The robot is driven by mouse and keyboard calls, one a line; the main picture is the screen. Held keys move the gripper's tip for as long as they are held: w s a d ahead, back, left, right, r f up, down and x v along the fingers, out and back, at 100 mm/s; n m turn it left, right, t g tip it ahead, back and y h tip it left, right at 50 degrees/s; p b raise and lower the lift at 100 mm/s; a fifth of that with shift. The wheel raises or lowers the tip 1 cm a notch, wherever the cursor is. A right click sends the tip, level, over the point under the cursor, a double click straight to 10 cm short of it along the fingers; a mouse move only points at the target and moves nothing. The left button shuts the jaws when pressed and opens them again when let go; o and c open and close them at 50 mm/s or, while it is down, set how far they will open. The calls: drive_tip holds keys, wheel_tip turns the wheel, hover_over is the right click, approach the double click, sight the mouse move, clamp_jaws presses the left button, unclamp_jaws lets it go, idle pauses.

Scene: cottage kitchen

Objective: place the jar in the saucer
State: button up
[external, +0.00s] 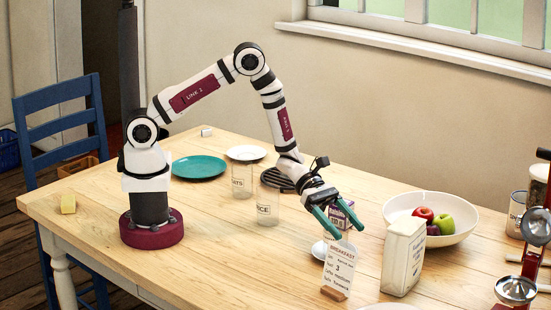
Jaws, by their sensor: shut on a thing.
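A small jar (342,215) with a purple and white surface shows between the fingers of my gripper (345,228). The teal fingers are shut on it, and they hide part of its sides. A small white saucer (318,250) lies on the table just below and left of the fingers, partly hidden by a standing menu card. The jar is close to the saucer; I cannot tell from this view how high it is or whether it touches anything below.
The menu card (338,270) and a cream carton (403,256) stand close to my gripper. A fruit bowl (398,207) is behind the carton. Glass canisters (268,207), a dark trivet (275,178), a white plate (246,153) and a teal plate (199,167) are left.

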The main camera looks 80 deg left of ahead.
drive_tip(key=shift+f, duration=0.25)
drive_tip(key=o, duration=1.5)
drive_tip(key=shift+c, duration=0.2)
drive_tip(key=shift+r, duration=0.2)
drive_tip(key=v, duration=1.2)
drive_tip(key=s+d+r+m+g+y, duration=0.2)
drive_tip(key=s+r+m+g, duration=0.2)
drive_tip(key=s+m, duration=0.5)
drive_tip(key=s+d+r+m+g+y, duration=0.1)
drive_tip(key=s+d+r+m+g, duration=0.1)
drive_tip(key=s+r+m+g, duration=0.45)
drive_tip(key=s+a+m+t+y, duration=0.3)
drive_tip(key=s+a+m+y, duration=0.7)
drive_tip(key=s+a+m, duration=0.2)
drive_tip(key=a+m, duration=0.2)
drive_tip(key=a, duration=0.1)
